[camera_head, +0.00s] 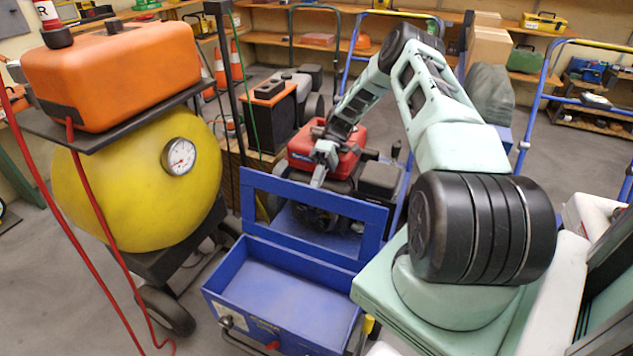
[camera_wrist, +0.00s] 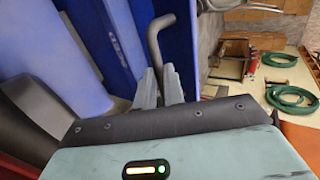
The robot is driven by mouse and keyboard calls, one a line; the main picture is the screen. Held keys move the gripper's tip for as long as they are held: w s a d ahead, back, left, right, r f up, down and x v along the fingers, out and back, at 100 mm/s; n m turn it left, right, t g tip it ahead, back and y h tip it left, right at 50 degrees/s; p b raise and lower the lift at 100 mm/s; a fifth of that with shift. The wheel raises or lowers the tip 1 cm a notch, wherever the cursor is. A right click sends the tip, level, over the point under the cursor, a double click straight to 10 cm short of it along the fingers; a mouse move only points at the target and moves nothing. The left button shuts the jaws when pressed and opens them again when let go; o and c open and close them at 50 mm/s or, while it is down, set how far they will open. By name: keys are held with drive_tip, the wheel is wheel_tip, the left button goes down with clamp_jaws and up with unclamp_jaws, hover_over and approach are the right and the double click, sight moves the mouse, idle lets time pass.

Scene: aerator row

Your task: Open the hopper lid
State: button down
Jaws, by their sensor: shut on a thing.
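A blue box (camera_head: 285,318), which looks like the hopper, stands at the front centre with its top open. A blue framed panel (camera_head: 262,186) with a large opening, apparently the lid, stands roughly upright at the box's far edge. My gripper (camera_head: 318,180) is at the panel's top edge, reaching down from behind it. In the wrist view my gripper's two fingers (camera_wrist: 161,80) close around a grey bent bar (camera_wrist: 154,38) beside blue panels (camera_wrist: 112,40). The exact contact with the bar is small and partly hidden.
A red engine (camera_head: 322,150) sits close behind the panel. A yellow tank (camera_head: 140,195) with an orange unit (camera_head: 112,75) and red hoses stands at the left. Blue trolley handles (camera_head: 545,95) stand at the right. Green hoses (camera_wrist: 290,105) lie on the floor.

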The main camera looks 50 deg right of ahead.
drive_tip(key=shift+s+d+f, duration=0.1)
drive_tip(key=shift+s+f, duration=0.05)
drive_tip(key=shift+f, duration=0.4)
drive_tip(key=c, duration=1.5)
unclamp_jaws()
drive_tip(key=shift+r+p, duration=0.55)
drive_tip(key=shift+r, duration=4.55)
